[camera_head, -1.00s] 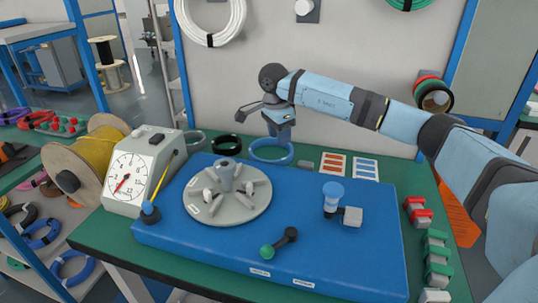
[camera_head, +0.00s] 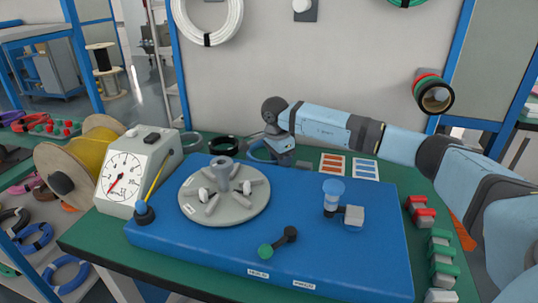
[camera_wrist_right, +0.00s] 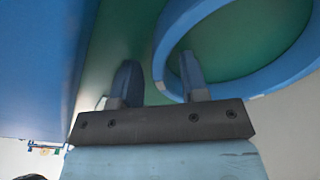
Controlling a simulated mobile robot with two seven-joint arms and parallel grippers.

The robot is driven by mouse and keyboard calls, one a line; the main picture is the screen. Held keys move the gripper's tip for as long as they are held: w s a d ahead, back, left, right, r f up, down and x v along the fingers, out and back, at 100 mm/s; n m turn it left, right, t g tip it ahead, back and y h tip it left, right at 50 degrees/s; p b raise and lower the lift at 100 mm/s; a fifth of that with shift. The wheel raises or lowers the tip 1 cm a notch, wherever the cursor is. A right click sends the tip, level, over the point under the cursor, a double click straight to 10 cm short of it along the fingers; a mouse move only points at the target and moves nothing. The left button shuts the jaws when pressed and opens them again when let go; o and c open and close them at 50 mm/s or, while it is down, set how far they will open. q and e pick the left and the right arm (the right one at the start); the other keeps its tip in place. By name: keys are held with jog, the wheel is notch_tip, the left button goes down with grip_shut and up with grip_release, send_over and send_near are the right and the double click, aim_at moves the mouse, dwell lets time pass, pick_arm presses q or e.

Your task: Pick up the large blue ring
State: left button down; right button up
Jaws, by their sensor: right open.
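The large blue ring (camera_head: 258,151) lies on the green tabletop behind the blue board, partly hidden by my right arm in the head view. In the right wrist view, the ring (camera_wrist_right: 168,48) fills the upper right. My right gripper (camera_wrist_right: 158,78) is open there. One finger is left of the ring's near wall and the other overlaps its opening, so the wall shows between the fingertips. I cannot tell whether either finger touches it. In the head view, the right gripper (camera_head: 279,157) points down at the ring. My left gripper is not in view.
A black ring (camera_head: 224,145) and a grey ring (camera_head: 191,143) lie left of the blue ring. The blue board (camera_head: 240,245) with its round disc (camera_head: 235,205) is close in front. The wall is behind.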

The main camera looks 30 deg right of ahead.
grip_shut()
